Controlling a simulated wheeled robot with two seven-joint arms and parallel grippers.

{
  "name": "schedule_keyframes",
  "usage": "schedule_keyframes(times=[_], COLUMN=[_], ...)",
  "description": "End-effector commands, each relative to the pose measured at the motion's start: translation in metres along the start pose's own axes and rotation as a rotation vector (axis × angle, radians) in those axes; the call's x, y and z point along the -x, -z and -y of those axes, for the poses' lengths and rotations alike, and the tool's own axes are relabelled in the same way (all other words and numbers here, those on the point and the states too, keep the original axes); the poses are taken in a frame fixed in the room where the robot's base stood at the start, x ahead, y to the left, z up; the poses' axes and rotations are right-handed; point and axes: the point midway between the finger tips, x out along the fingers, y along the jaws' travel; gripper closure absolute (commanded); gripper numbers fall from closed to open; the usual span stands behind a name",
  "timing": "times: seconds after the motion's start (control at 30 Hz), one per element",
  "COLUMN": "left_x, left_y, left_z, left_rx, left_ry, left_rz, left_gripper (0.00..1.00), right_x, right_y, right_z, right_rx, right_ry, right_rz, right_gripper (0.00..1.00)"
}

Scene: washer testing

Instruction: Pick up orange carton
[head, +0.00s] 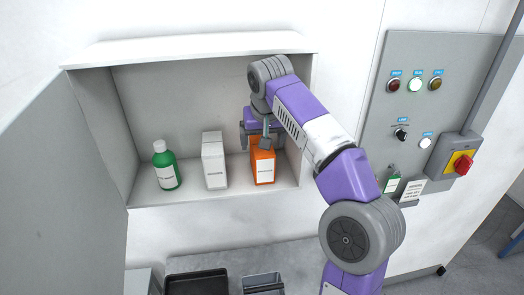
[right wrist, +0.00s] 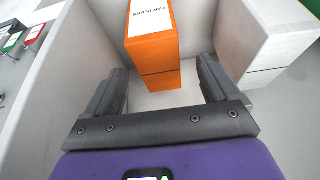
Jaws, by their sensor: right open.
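The orange carton (head: 264,170) stands upright at the right end of the recessed shelf, its white label facing out. My right gripper (head: 262,140) is at the carton's upper part, which the gripper partly hides. In the right wrist view the orange carton (right wrist: 152,50) appears between the two fingers of my right gripper (right wrist: 163,78), with a visible gap on each side. The gripper is open and holds nothing. My left gripper is not in view.
A white carton (head: 214,162) stands left of the orange one, and a green bottle (head: 165,168) stands further left. The shelf's right wall (head: 294,135) is close to the orange carton. A black tray (head: 197,283) lies below. A control panel (head: 440,110) is on the right.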

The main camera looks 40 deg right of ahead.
Motion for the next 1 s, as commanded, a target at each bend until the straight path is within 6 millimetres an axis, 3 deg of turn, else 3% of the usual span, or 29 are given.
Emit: schedule_keyframes(times=[0.53,0.87,1.0], left_x=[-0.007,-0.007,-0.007], left_y=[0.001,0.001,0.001], left_z=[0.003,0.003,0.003], left_rx=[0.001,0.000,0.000], left_ry=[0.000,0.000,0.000], left_rz=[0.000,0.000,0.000], left_gripper=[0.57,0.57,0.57], right_x=[-0.071,-0.079,-0.079], right_y=[-0.002,-0.002,-0.002], right_z=[-0.004,-0.003,-0.003], right_rx=[0.004,0.005,0.005], right_ry=[-0.004,-0.002,-0.002], right_rz=[0.001,-0.002,-0.002], right_gripper=[0.12,0.12,0.30])
